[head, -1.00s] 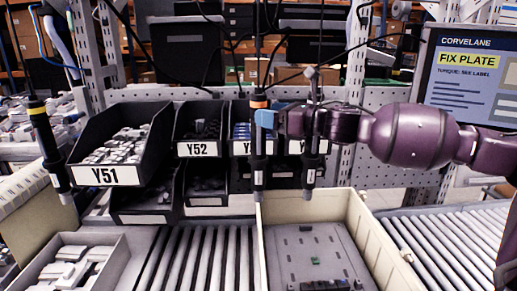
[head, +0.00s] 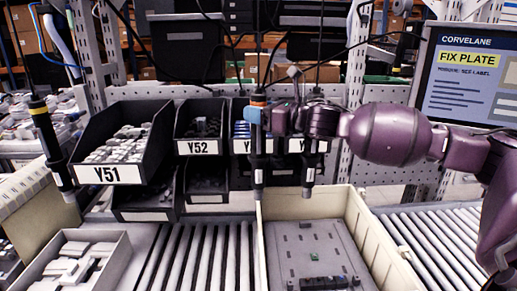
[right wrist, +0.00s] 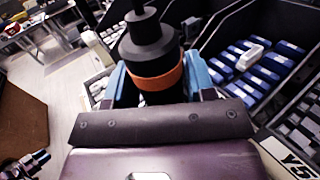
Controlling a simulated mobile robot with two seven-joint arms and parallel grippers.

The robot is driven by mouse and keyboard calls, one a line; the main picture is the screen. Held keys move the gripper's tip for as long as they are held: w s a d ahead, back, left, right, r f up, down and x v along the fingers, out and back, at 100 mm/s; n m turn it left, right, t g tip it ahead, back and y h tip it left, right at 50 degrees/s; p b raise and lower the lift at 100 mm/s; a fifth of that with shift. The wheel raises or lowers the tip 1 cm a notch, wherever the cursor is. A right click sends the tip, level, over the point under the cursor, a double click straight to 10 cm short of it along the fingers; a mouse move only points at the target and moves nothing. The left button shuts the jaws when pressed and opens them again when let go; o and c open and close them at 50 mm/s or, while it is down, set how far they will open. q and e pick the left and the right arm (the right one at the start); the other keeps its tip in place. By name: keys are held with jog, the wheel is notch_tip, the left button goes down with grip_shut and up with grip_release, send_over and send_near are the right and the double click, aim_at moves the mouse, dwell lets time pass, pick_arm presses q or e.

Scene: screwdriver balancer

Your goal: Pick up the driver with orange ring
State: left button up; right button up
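The driver with the orange ring (head: 258,98) hangs upright in front of the bins in the head view, its tip pointing down. My right gripper (head: 263,117) is at it from the right, just under the ring. In the right wrist view the orange ring (right wrist: 156,80) sits between the two blue fingers of my right gripper (right wrist: 158,85), one on each side. The fingers lie close to the driver, but whether they press on it cannot be told. My left gripper is not in view.
A driver with a yellow ring (head: 38,108) hangs at the left. Another dark driver (head: 309,170) hangs close behind or beside my right gripper. Bins labelled Y51 (head: 104,174) and Y52 (head: 197,147) stand behind. A cream crate (head: 376,235) holding a grey plate (head: 290,246) is below.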

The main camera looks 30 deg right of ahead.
jog(key=shift+r, duration=0.1)
grip_shut()
